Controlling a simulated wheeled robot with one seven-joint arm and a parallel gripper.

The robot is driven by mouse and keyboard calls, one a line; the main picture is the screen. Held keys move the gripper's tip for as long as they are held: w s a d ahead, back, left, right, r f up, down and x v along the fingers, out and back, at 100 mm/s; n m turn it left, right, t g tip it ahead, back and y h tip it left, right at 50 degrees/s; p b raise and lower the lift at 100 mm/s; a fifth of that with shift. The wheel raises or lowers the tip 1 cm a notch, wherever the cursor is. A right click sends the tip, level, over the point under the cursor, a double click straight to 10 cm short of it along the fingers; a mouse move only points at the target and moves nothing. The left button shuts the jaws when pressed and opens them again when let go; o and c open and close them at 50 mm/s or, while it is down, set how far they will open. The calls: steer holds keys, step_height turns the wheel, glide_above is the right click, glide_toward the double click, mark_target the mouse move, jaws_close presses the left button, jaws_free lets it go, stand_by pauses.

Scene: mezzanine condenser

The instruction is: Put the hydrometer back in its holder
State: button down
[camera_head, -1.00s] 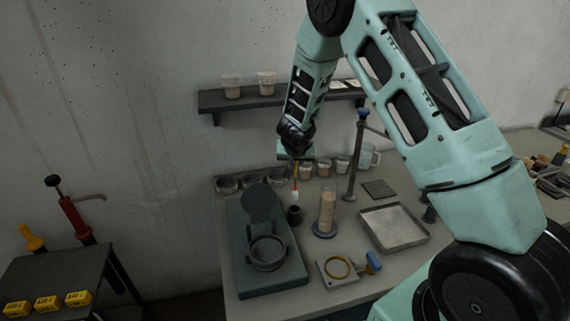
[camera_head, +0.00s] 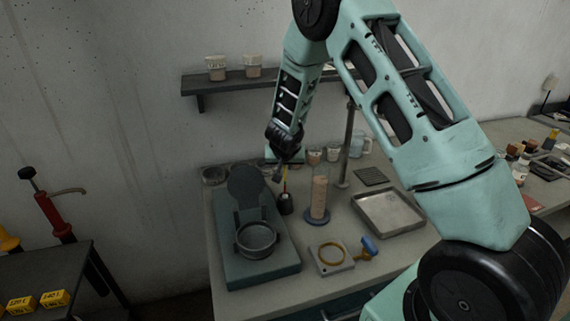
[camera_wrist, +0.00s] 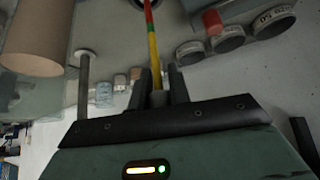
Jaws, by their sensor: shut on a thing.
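The hydrometer (camera_head: 285,186) is slim, with a red and yellow stem; it stands roughly upright below my gripper (camera_head: 283,171). My gripper is shut on its upper stem. In the wrist view the banded stem (camera_wrist: 154,45) runs out from between my fingers (camera_wrist: 160,92). The holder looks to be the small dark cup (camera_head: 286,204) on the bench, directly below my gripper. The white bulb is out of sight at the cup's mouth, so the lower end appears to be inside the cup; how deep, I cannot tell.
A tall tan cylinder (camera_head: 319,196) on a blue base stands close right of the cup. A teal device with a round dark ring (camera_head: 257,239) is close left. A metal tray (camera_head: 389,214) and a blue-handled ring plate (camera_head: 331,258) lie right and front. A shelf (camera_head: 225,85) hangs behind.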

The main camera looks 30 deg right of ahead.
steer(key=shift+f, duration=0.65)
steer(key=c, duration=1.2)
jaws_free()
steer(key=shift+c, duration=0.2)
steer(key=p+v, duration=0.5)
steer(key=v, duration=1.2)
steer(key=shift+r, duration=0.2)
steer(key=shift+s+a, duration=0.1)
